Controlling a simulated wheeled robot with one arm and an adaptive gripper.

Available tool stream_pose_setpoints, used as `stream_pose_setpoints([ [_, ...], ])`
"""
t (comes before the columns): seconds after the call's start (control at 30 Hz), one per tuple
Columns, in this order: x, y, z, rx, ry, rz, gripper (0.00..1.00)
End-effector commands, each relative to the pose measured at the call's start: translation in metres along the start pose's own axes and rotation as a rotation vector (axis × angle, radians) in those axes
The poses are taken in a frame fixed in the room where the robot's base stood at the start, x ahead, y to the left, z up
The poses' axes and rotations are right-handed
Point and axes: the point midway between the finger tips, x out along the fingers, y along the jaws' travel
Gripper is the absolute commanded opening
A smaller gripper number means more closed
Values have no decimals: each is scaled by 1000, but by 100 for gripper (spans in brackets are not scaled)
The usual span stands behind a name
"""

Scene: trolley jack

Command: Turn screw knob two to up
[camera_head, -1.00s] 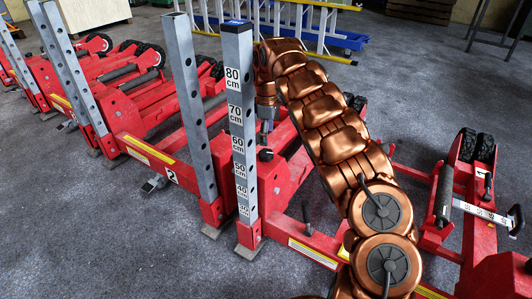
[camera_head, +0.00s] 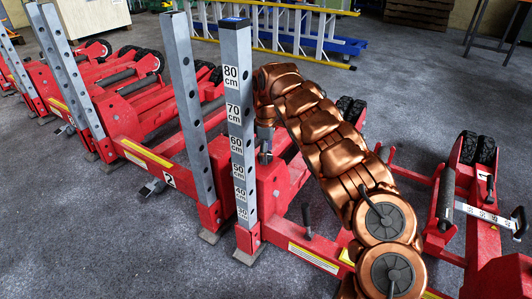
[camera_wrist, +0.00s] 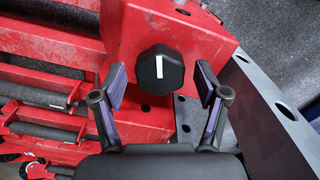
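The black screw knob (camera_wrist: 160,72) sits on a red block of a jack. A white line on its face runs nearly upright in the wrist view. My gripper (camera_wrist: 161,80) is open, with one finger on each side of the knob and visible gaps on both sides. In the head view, my gripper points down behind the grey post with the cm scale (camera_head: 237,120), above a red jack. There, its fingers and the knob are mostly hidden or too small to tell. A label "2" (camera_head: 170,180) is on the red crossbar to the left.
Grey perforated posts (camera_head: 188,110) stand close to my arm on its left. A red jack labelled "1" (camera_head: 475,180) is at the right. More red jacks (camera_head: 110,75) are at the left. A ladder (camera_head: 280,30) lies behind. The grey floor (camera_head: 100,240) is clear in front.

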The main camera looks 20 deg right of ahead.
Motion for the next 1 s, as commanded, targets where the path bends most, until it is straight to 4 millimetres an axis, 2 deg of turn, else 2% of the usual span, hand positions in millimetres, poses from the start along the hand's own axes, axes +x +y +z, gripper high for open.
stream_pose_setpoints([
  [0.07, 0, 0, 0, 0, 0, 0, 62],
  [0.47, 0, 0, 0, 0, 0, 0, 20],
  [0.77, -1, 0, 0, -36, 0, 0, 19],
  [1.0, -3, 1, -1, -169, 2, 1, 19],
])
